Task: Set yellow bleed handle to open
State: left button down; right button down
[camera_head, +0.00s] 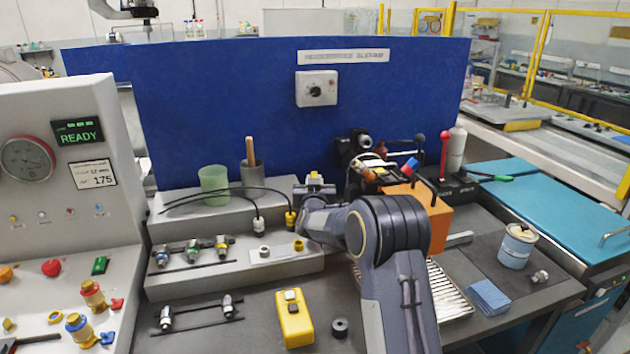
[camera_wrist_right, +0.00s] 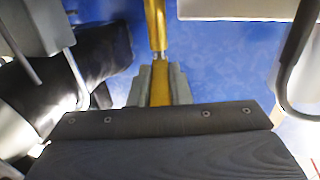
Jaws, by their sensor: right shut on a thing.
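A yellow bar, which I take to be the bleed handle (camera_wrist_right: 156,28), runs down from the top of the right wrist view. Its lower end lies between the two grey fingers of my right gripper (camera_wrist_right: 160,86), which are shut on it. In the head view my right arm reaches in from the bottom, and my right gripper (camera_head: 314,190) is at the back of the bench, close to the blue panel (camera_head: 230,100). The arm and gripper hide most of the handle there, so its setting cannot be told. My left gripper is not in view.
A green cup (camera_head: 214,184) and a stepped grey rack (camera_head: 200,278) with fittings stand left of my gripper. An orange block (camera_head: 428,212) and a red-knobbed lever (camera_head: 444,150) crowd the right. A yellow device (camera_head: 294,320) lies in front.

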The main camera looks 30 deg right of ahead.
jog(key=c, duration=1.3)
grip_release()
jog(key=shift+c, duration=0.2)
jog(key=b+v, duration=0.1)
jog(key=v, duration=0.7)
jog(key=shift+b, duration=0.3)
